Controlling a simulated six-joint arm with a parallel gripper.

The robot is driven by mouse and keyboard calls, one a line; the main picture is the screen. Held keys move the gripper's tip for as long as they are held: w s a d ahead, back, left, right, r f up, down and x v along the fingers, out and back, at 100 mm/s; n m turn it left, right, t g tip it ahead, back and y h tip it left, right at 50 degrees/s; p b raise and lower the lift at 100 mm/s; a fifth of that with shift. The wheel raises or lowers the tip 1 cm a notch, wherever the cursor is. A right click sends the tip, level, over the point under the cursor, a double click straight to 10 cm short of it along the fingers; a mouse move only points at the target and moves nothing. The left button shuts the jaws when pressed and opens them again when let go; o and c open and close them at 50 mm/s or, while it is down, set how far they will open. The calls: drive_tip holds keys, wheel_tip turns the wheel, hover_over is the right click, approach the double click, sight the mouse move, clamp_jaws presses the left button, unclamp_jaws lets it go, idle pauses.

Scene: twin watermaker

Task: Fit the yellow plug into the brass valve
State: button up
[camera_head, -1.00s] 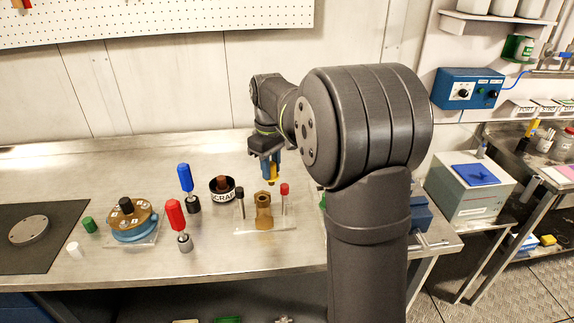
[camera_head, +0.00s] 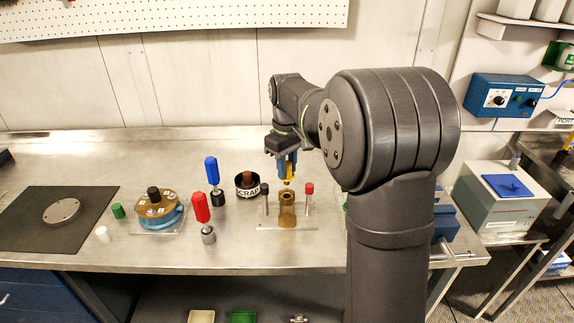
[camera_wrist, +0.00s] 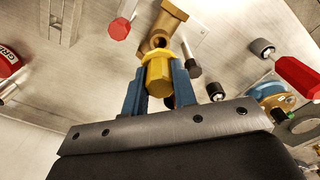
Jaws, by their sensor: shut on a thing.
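The yellow plug (camera_wrist: 158,72) is held between the blue fingers of my gripper (camera_wrist: 160,85) in the wrist view. My gripper (camera_head: 288,175) is shut on it, and the plug (camera_head: 289,181) shows as a small yellow tip in the head view. The brass valve (camera_head: 287,205) stands upright on a clear base plate, its round opening facing up. In the wrist view the valve (camera_wrist: 165,25) lies just beyond the plug. In the head view the plug is right above the valve's opening; whether they touch I cannot tell.
A black-topped post (camera_head: 265,193) and a red-topped post (camera_head: 309,190) flank the valve. A scrap tin (camera_head: 247,193), blue-handled tool (camera_head: 212,172), red-handled tool (camera_head: 202,208) and blue-brown pump part (camera_head: 160,212) stand to the left. The back of the bench is clear.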

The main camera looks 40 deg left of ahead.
sight(287, 184)
drive_tip(key=shift+f, duration=1.5)
drive_tip(key=shift+f, duration=1.8)
drive_tip(key=o, duration=0.9)
wheel_tip(287, 184, up, 18)
drive_tip(key=shift+f, duration=0.25)
